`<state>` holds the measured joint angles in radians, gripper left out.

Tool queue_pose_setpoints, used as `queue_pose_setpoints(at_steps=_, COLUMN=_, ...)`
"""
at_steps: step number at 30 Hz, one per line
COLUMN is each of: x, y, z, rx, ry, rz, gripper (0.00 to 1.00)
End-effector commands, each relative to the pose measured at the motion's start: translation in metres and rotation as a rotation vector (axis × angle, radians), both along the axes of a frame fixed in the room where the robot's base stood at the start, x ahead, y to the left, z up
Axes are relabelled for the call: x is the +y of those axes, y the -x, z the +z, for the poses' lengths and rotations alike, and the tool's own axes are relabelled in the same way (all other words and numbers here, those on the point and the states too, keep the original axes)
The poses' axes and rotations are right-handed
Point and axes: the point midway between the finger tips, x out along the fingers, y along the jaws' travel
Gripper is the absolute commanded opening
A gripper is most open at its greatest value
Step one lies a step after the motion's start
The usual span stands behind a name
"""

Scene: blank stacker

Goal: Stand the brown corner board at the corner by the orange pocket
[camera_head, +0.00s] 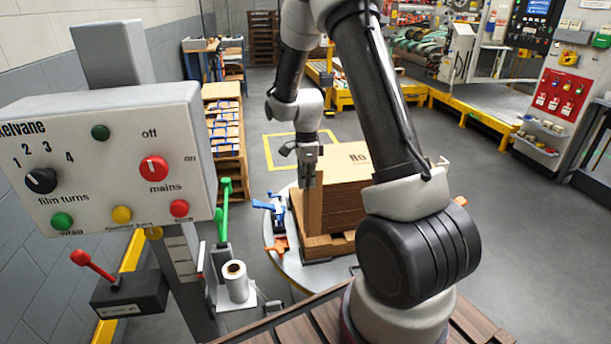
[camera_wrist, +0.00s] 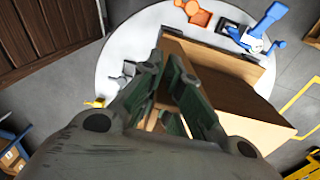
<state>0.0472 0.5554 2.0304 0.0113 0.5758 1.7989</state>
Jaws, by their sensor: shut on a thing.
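My gripper (camera_head: 309,176) is shut on the upper end of the brown corner board (camera_head: 314,211). The board hangs upright at the left front corner of the carton stack (camera_head: 345,200). I cannot tell whether it touches the stack or its base. An orange pocket (camera_head: 279,245) sits on the round turntable (camera_head: 300,267), just left of the board's foot. In the wrist view, my fingers (camera_wrist: 180,80) point down over the stack (camera_wrist: 245,112), and a long brown face (camera_wrist: 205,57) shows beyond them. An orange part (camera_wrist: 195,12) lies at the top of that view.
A blue clamp (camera_head: 272,206) stands left of the stack, with a green lever post (camera_head: 224,207) farther left. Another orange part (camera_head: 461,201) shows at right behind my arm. A control panel (camera_head: 105,165) fills the left.

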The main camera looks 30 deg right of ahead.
Motion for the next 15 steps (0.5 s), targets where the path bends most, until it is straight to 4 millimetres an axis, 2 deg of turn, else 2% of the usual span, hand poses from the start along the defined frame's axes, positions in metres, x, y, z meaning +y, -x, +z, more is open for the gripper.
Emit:
queue_pose_setpoints(at_steps=7, x=-0.005, y=-0.002, z=-0.022, rx=0.001, ry=0.000, rz=0.000, gripper=0.00)
queue_pose_setpoints(at_steps=15, x=-0.025, y=-0.014, z=-0.028, rx=-0.001, ry=0.000, rz=0.000, gripper=0.00)
